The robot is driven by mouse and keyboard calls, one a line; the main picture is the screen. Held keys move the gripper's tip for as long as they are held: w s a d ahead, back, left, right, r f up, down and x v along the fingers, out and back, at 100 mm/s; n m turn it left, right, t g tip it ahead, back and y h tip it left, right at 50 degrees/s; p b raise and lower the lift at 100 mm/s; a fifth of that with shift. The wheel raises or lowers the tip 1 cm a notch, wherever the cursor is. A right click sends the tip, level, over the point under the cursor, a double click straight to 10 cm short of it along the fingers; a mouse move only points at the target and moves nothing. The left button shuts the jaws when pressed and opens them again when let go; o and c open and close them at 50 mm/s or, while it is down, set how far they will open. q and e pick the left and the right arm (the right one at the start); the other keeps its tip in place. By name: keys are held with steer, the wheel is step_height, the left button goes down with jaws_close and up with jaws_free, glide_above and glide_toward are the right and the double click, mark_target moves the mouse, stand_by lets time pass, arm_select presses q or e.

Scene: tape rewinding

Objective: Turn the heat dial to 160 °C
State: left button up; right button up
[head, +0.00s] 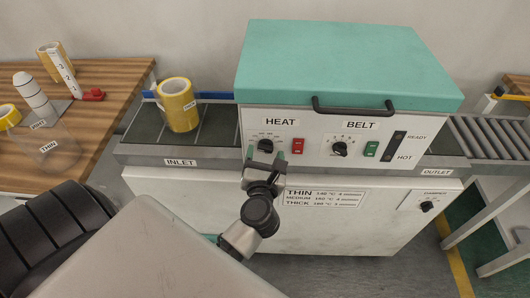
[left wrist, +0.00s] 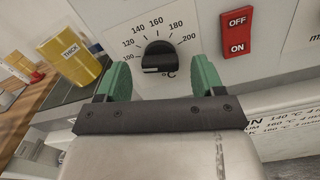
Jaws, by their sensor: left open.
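The heat dial (head: 266,146) is a black knob under the HEAT label on the white front panel of the machine. In the left wrist view, the heat dial (left wrist: 160,57) sits below a printed scale (left wrist: 158,29) running from 100 to 200 °C. Its grip bar lies about level in that view; I cannot tell which number it marks. My left gripper (head: 265,156) is in front of the panel at the dial. Its green fingers (left wrist: 162,76) are open, one on each side of the dial, with gaps to the knob. My right gripper is not in view.
A red OFF/ON switch (left wrist: 237,32) is right of the dial. The belt dial (head: 340,149) and green switch (head: 371,149) are farther right. A yellow tape roll labelled THICK (head: 179,104) stands on the inlet conveyor (head: 217,128). A wooden table (head: 112,72) is at the left.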

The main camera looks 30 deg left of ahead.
arm_select(q)
steer(key=shift+w, duration=0.2)
steer(key=c, duration=0.9)
steer(key=shift+r+m+p, duration=0.2)
steer(key=shift+m+p, duration=0.7)
steer(key=shift+p, duration=0.25)
steer(key=m+p, duration=1)
steer(key=m, duration=0.1)
steer(key=shift+m, duration=0.4)
steer(key=shift+f+m+p, duration=0.15)
steer(key=shift+m+p, duration=0.5)
steer(key=shift+m, duration=0.4)
steer(key=shift+f+m+p, duration=0.1)
steer(key=shift+m+p, duration=0.5)
steer(key=shift+m, duration=0.45)
